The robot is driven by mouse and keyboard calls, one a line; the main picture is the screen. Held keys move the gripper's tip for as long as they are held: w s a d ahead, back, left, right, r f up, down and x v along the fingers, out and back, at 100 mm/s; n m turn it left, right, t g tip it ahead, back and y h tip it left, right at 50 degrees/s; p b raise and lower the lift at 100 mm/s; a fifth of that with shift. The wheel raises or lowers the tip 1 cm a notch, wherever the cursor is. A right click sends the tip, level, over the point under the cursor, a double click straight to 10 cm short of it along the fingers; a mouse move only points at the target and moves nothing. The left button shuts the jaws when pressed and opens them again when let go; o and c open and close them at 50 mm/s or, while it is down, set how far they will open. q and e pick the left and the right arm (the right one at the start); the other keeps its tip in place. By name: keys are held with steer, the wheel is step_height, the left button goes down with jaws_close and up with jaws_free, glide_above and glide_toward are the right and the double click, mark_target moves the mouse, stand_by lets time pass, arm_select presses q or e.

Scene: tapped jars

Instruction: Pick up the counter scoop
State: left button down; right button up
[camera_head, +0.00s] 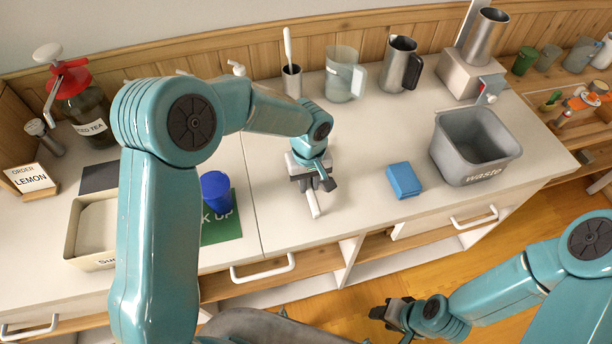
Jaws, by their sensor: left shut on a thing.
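My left gripper (314,184) is over the middle of the white counter, shut on a slim pale thing. A short white length (314,205) shows below the fingers, which I take for the counter scoop. The rest of it is hidden by the gripper, and I cannot tell whether it touches the counter. My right gripper (384,313) is low, in front of the counter over the wooden floor. Its fingers are too small and dark to tell whether they are open.
A blue cup (215,188) stands on a green mat (222,231) left of the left gripper. A blue sponge-like block (404,180) and a grey waste bin (464,150) are to the right. A clear jug (341,77) and a metal jug (397,66) stand behind.

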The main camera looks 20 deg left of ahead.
mark_target(308, 185)
arm_select(q)
steer(key=shift+w+r, duration=0.15)
steer(key=shift+r, duration=0.05)
step_height(308, 185, up, 20)
steer(key=shift+s+f+b, duration=0.15)
steer(key=shift+s+b, duration=0.05)
steer(key=shift+b, duration=0.25)
steer(key=shift+w, duration=0.15)
stand_by(1.0)
